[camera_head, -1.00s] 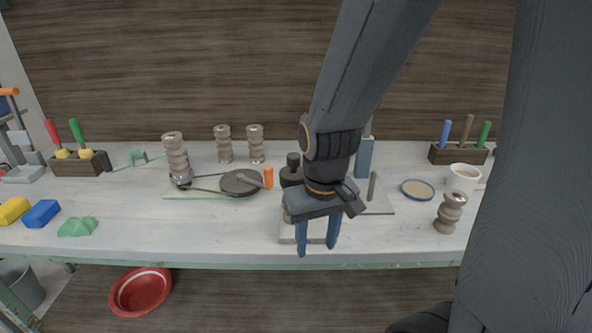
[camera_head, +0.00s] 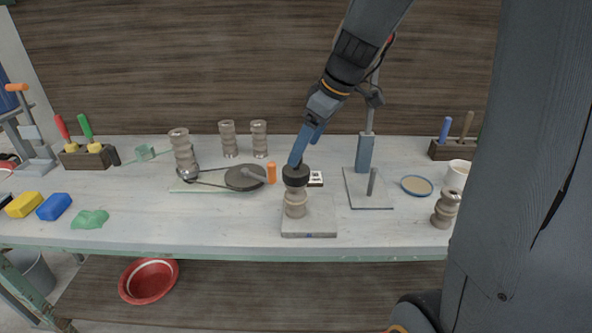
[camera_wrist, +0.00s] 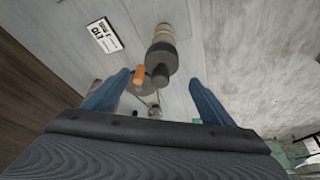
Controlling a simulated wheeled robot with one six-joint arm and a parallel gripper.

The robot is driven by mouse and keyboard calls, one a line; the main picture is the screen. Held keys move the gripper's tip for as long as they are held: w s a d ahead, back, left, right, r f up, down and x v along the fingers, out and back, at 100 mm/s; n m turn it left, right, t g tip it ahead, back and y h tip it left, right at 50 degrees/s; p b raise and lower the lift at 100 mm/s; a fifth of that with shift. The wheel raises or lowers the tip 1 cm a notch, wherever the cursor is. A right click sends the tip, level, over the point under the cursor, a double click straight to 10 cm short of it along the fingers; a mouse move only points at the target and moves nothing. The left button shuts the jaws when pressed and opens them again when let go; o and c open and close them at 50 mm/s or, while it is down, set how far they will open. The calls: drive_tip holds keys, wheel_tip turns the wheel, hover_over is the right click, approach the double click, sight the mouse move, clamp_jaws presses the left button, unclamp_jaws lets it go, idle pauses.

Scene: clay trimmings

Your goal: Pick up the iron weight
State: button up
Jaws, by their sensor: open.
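The iron weight (camera_head: 296,177) is a dark, short cylinder. It sits on top of an upright grey-beige ridged clay piece (camera_head: 295,203), which stands on a light square slab (camera_head: 310,235) near the table's front edge. My gripper (camera_head: 296,161) reaches down from the upper right, tips at the top of the weight; one finger hides its top in the head view. In the wrist view my open gripper (camera_wrist: 157,94) has its two blue fingers wide apart. The weight (camera_wrist: 160,60) shows between and beyond them, with the clay piece (camera_wrist: 163,34) behind it. Nothing is held.
A label card (camera_head: 316,178) lies just behind the weight. A stand with a tall post (camera_head: 365,152) is close at right, and an orange cylinder (camera_head: 271,172) and round dark disc (camera_head: 244,178) are at left. Clear tabletop (camera_head: 170,222) lies front left.

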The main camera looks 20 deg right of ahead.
sight(298, 176)
drive_tip(key=shift+p+x, duration=1.25)
drive_tip(key=shift+x, duration=2.15)
drive_tip(key=shift+w+r, duration=0.1)
clamp_jaws()
